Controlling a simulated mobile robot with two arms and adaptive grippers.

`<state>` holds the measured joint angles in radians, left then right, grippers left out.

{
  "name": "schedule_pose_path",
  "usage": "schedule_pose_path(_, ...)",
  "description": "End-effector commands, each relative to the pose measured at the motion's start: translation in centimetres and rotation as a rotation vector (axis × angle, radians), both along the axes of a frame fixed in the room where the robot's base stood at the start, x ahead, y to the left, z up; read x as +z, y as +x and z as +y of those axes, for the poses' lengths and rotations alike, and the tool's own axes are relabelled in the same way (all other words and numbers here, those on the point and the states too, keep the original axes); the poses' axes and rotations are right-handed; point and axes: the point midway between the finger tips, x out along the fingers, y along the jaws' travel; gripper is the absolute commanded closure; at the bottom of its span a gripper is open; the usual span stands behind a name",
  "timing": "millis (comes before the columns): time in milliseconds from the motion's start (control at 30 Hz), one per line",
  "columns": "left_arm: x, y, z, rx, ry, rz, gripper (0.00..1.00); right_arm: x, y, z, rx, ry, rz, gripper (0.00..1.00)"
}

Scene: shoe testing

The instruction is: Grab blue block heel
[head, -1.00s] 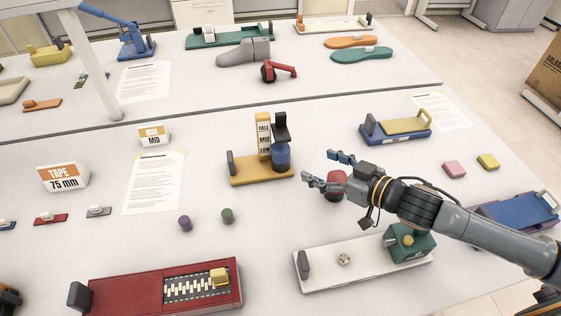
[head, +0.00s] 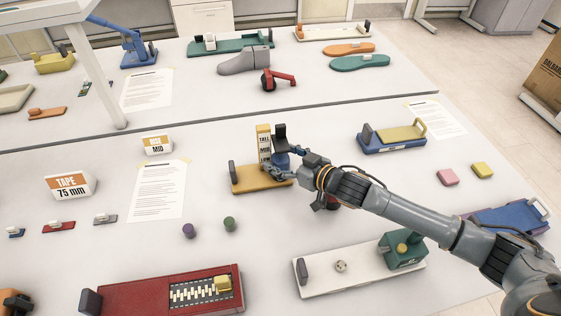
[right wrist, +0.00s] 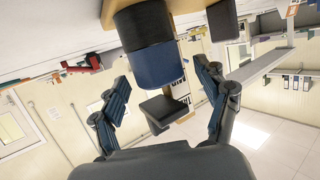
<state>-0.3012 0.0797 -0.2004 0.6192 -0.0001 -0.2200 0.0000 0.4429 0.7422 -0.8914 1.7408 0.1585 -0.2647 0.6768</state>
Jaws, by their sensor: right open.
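The blue block heel (head: 281,160) is a rounded blue block on a tan stand (head: 248,184), with a dark piece above it. It stands beside a yellow gauge (head: 264,143) marked with tall and mid. My right gripper (head: 284,163) is open at the heel, partly covering it in the head view. In the right wrist view the picture is upside down; the blue heel (right wrist: 150,65) lies between the spread fingers of my right gripper (right wrist: 161,74). I cannot tell if either finger touches it. My left gripper is not in view.
A white board with a green box (head: 402,250) lies in front. A blue-and-yellow fixture (head: 393,136) is at the right.

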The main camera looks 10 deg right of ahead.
Motion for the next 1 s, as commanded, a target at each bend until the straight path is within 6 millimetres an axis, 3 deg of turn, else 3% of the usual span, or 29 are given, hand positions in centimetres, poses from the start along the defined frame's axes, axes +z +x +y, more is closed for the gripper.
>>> schedule_pose_path(333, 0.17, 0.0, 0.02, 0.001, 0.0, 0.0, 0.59, -0.4, 0.68, 0.5, 0.001, 0.0, 0.001, 0.25)
schedule_pose_path(633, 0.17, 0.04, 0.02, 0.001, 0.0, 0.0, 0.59, -0.38, 0.65, 0.49, 0.001, 0.0, 0.001, 0.86)
schedule_pose_path(1000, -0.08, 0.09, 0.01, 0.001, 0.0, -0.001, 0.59, 0.03, 0.7, 0.49, 0.001, 0.001, -0.002, 0.86)
